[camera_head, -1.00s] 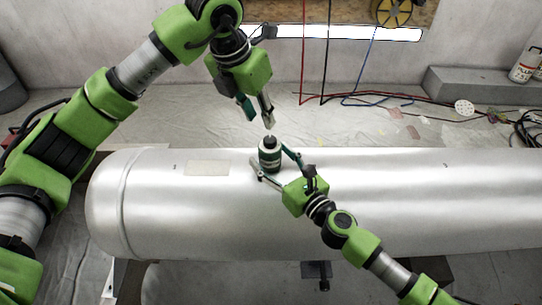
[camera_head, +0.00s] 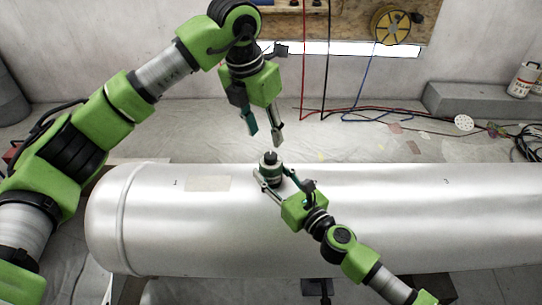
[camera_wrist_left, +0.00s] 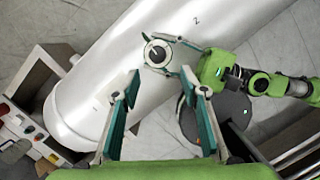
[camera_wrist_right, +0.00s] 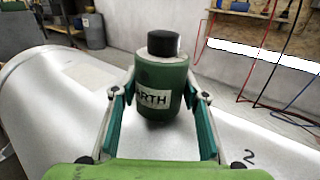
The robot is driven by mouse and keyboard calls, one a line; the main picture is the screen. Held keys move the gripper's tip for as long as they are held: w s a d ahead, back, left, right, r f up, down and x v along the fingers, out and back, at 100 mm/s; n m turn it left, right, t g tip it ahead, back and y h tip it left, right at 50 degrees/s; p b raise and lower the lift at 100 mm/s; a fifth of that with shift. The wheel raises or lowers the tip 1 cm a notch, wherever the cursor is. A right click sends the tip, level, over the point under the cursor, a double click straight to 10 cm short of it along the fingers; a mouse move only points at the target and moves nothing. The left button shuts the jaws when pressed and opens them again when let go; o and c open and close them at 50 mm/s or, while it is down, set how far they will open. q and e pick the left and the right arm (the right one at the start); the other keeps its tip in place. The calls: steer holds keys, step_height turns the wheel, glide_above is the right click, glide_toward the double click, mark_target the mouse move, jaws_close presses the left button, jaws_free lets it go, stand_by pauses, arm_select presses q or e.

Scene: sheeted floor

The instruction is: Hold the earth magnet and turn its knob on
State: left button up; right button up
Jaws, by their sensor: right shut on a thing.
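The earth magnet (camera_head: 271,170) is a dark green cylinder with a black knob on top. It stands upright on the silver tank (camera_head: 400,205). In the right wrist view the magnet (camera_wrist_right: 160,88) shows a white label ending in "RTH" and its black knob (camera_wrist_right: 163,43). My right gripper (camera_head: 272,177) is shut on the magnet's body, one finger at each side. My left gripper (camera_head: 264,140) is open and empty above the magnet, pointing down. In the left wrist view the knob (camera_wrist_left: 157,54) shows from above, beyond and between the open fingers (camera_wrist_left: 160,88).
The tank fills the middle, with a pale plate (camera_head: 208,184) left of the magnet. Cables (camera_head: 400,110) and a grey block (camera_head: 475,100) lie behind it on the right. A yellow reel (camera_head: 390,24) hangs on the back wall. The space around the knob is free.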

mark_target(270, 154)
arm_select(q)
steer(key=shift+w+d+r+g+y, duration=0.85)
steer(key=shift+w+r+g, duration=0.35)
steer(key=shift+r, duration=0.4)
step_height(270, 154, down, 12)
steer(key=shift+a+r, duration=0.1)
steer(key=shift+w, duration=0.1)
steer(key=c, duration=1.1)
